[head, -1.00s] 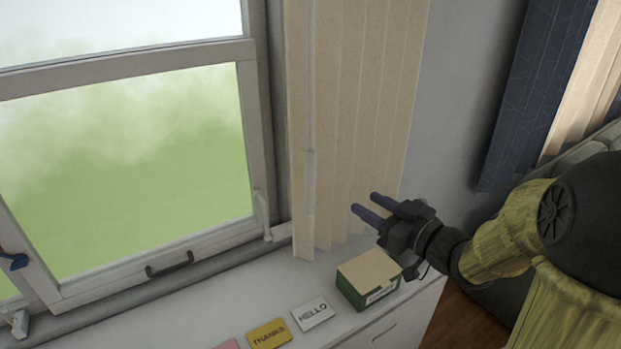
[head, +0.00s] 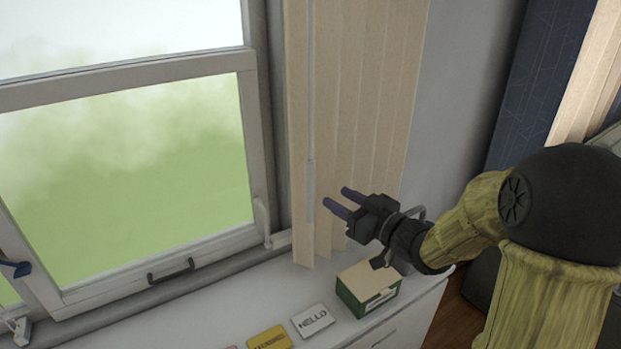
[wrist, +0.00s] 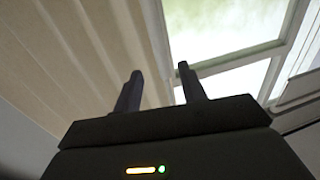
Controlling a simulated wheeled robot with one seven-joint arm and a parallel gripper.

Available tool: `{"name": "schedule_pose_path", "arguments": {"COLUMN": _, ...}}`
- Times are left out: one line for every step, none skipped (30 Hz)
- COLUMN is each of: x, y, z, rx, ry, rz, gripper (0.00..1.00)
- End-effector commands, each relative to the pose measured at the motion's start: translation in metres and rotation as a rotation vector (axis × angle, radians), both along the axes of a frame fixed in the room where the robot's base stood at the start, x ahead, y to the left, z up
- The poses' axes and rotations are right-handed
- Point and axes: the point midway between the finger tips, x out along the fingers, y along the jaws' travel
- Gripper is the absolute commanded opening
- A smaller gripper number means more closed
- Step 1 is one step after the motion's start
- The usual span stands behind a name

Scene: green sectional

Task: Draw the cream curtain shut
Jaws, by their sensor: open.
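The cream curtain (head: 372,90) hangs in vertical folds, gathered at the right side of the window. A thin pale wand (head: 310,130) hangs down at its left edge. My gripper (head: 339,202) is open and empty, its two dark fingers pointing left toward the wand, in front of the curtain's lower part. I cannot tell how far the fingertips are from the cloth. In the wrist view, my two fingers (wrist: 158,85) stand apart with nothing between them. The curtain (wrist: 70,50) fills the left there, and the window (wrist: 225,30) shows at the upper right.
A white cabinet top (head: 220,315) runs below the window (head: 120,160). On it lie a green box with a cream lid (head: 368,287), a white HELLO card (head: 313,320) and a yellow card (head: 269,338). A dark blue patterned panel (head: 545,80) hangs at the right.

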Motion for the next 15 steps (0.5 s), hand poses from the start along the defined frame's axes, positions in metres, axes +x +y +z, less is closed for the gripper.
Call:
{"name": "schedule_pose_path", "arguments": {"x": 0.006, "y": 0.008, "z": 0.002, "rx": 0.001, "ry": 0.002, "rz": 0.004, "gripper": 0.41}}
{"name": "schedule_pose_path", "arguments": {"x": 0.010, "y": 0.012, "z": 0.002, "rx": 0.001, "ry": 0.002, "rz": 0.004, "gripper": 0.41}}
{"name": "schedule_pose_path", "arguments": {"x": 0.015, "y": 0.017, "z": 0.002, "rx": 0.001, "ry": 0.001, "rz": 0.004, "gripper": 0.41}}
{"name": "schedule_pose_path", "arguments": {"x": 0.019, "y": 0.020, "z": 0.002, "rx": 0.001, "ry": 0.002, "rz": 0.003, "gripper": 0.41}}
{"name": "schedule_pose_path", "arguments": {"x": 0.023, "y": 0.024, "z": 0.002, "rx": 0.000, "ry": 0.001, "rz": 0.003, "gripper": 0.41}}
{"name": "schedule_pose_path", "arguments": {"x": 0.028, "y": 0.029, "z": 0.002, "rx": 0.000, "ry": 0.001, "rz": 0.004, "gripper": 0.41}}
{"name": "schedule_pose_path", "arguments": {"x": 0.031, "y": 0.033, "z": 0.002, "rx": 0.001, "ry": 0.002, "rz": 0.003, "gripper": 0.41}}
{"name": "schedule_pose_path", "arguments": {"x": 0.035, "y": 0.037, "z": 0.002, "rx": 0.001, "ry": 0.001, "rz": 0.004, "gripper": 0.41}}
{"name": "schedule_pose_path", "arguments": {"x": 0.040, "y": 0.042, "z": 0.002, "rx": 0.001, "ry": 0.002, "rz": 0.004, "gripper": 0.41}}
{"name": "schedule_pose_path", "arguments": {"x": 0.044, "y": 0.046, "z": 0.002, "rx": 0.001, "ry": 0.002, "rz": 0.003, "gripper": 0.41}}
{"name": "schedule_pose_path", "arguments": {"x": 0.047, "y": 0.050, "z": 0.002, "rx": 0.001, "ry": 0.001, "rz": 0.004, "gripper": 0.41}}
{"name": "schedule_pose_path", "arguments": {"x": 0.052, "y": 0.055, "z": 0.002, "rx": 0.001, "ry": 0.002, "rz": 0.005, "gripper": 0.41}}
{"name": "schedule_pose_path", "arguments": {"x": 0.055, "y": 0.058, "z": 0.002, "rx": 0.001, "ry": 0.002, "rz": 0.003, "gripper": 0.41}}
{"name": "schedule_pose_path", "arguments": {"x": 0.059, "y": 0.061, "z": 0.002, "rx": 0.001, "ry": 0.002, "rz": 0.003, "gripper": 0.41}}
{"name": "schedule_pose_path", "arguments": {"x": 0.062, "y": 0.065, "z": 0.001, "rx": 0.001, "ry": 0.002, "rz": 0.003, "gripper": 0.41}}
